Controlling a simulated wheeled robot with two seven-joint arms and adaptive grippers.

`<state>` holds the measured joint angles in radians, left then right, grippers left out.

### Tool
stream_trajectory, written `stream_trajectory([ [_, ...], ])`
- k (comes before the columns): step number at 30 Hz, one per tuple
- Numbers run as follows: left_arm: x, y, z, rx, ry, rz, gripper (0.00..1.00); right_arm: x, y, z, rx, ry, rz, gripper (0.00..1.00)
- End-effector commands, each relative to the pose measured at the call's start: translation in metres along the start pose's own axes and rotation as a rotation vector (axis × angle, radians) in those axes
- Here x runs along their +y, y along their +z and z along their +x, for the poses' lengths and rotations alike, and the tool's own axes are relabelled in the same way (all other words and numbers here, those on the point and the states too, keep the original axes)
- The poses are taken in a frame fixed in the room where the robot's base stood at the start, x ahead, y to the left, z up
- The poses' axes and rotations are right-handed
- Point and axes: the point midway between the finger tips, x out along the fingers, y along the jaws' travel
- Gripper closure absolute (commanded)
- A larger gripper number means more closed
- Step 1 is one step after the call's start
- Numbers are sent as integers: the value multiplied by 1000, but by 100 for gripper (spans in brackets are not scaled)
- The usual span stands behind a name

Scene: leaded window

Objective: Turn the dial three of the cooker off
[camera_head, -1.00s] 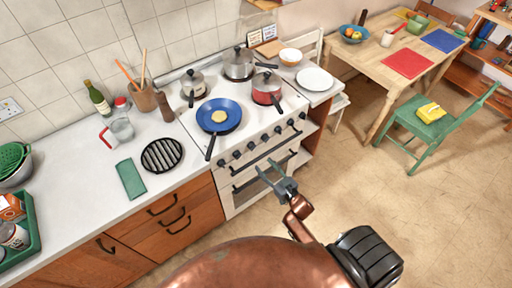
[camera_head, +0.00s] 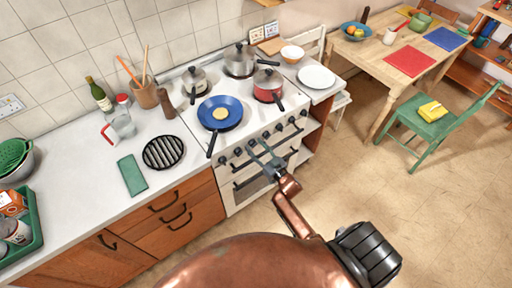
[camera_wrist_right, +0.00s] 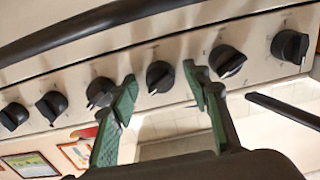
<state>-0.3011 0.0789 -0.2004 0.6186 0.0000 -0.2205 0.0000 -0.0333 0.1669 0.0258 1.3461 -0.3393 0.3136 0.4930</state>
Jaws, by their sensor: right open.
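The white cooker (camera_head: 226,178) has a row of black dials along its front panel. In the right wrist view the panel appears upside down, and one black dial (camera_wrist_right: 160,77), third from the right among the fully visible ones, sits between my fingertips. My right gripper (camera_head: 260,146) is open in front of the dials; in the wrist view its green-grey fingers (camera_wrist_right: 160,72) stand on either side of that dial with gaps visible. I cannot tell how close they are in depth. In the head view the gripper partly hides the dials behind it. My left gripper is not in view.
A blue pan (camera_head: 220,113) on the hob has its handle reaching over the front edge near the left dials. A dark oven handle (camera_wrist_right: 90,25) runs close along the dial panel.

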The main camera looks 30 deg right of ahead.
Motion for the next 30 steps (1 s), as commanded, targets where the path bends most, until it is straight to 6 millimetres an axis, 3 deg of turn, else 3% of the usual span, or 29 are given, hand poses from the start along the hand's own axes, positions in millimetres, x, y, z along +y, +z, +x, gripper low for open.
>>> stream_trajectory([
  [2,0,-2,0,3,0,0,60,0,0,0,0,0,0,57],
  [20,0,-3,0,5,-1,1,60,0,0,-1,0,0,0,98],
  [30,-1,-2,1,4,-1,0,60,0,1,-1,0,0,-54,98],
])
